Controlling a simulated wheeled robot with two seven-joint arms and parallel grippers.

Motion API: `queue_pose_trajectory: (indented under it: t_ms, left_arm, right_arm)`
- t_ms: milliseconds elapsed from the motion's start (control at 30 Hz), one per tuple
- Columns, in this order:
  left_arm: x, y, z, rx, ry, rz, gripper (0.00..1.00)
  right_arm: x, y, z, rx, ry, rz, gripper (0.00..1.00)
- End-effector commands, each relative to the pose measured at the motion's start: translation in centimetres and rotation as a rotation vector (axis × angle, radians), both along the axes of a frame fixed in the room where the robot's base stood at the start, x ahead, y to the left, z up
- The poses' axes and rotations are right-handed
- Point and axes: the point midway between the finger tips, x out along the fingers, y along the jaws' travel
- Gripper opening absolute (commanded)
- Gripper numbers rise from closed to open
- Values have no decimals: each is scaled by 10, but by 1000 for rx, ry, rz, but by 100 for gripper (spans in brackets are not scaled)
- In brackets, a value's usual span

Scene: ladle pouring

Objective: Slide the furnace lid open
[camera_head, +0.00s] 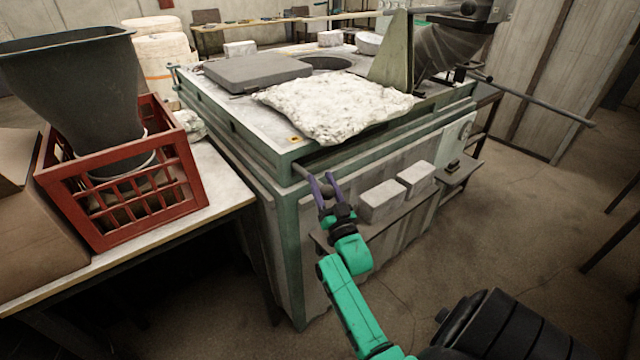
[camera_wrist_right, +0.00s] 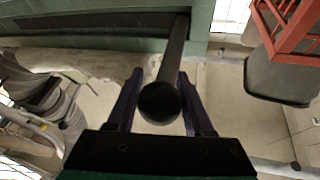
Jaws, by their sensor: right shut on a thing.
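The furnace (camera_head: 275,230) is a large green-framed, pale box in the middle of the head view. Its lid (camera_head: 255,72) is a flat grey slab on top, left of a round dark opening (camera_head: 326,63), which is partly uncovered. A dark handle bar (camera_head: 303,172) sticks out at the furnace's near top edge. My right gripper (camera_head: 322,182) is at the bar's near end. In the right wrist view the bar (camera_wrist_right: 172,55), with a round knob end, lies between the purple fingers, which are shut on it. My left gripper is not in view.
A crumpled whitish sheet (camera_head: 335,106) covers part of the furnace top. Pale bricks (camera_head: 382,200) sit on a shelf just right of my gripper. A red crate (camera_head: 125,190) holding a dark bucket (camera_head: 75,80) stands on the left table. Open floor lies at the right.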

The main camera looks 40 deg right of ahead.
Motion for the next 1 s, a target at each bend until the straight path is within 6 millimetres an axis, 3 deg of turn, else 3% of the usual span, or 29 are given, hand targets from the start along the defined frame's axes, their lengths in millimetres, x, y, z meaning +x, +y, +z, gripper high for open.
queue_pose_trajectory:
  t_ms: [400,433,500,833,1000]
  left_arm:
    - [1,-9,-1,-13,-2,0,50]
    - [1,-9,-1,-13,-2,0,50]
    - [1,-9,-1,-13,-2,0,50]
    - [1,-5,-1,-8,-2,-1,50]
    - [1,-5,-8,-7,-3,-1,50]
  right_arm:
    - [2,5,0,3,-1,10,0]
    - [2,5,0,3,-1,10,63]
    - [2,5,0,3,-1,9,80]
    - [0,4,0,1,-3,7,80]
    - [-18,10,-11,0,0,7,80]
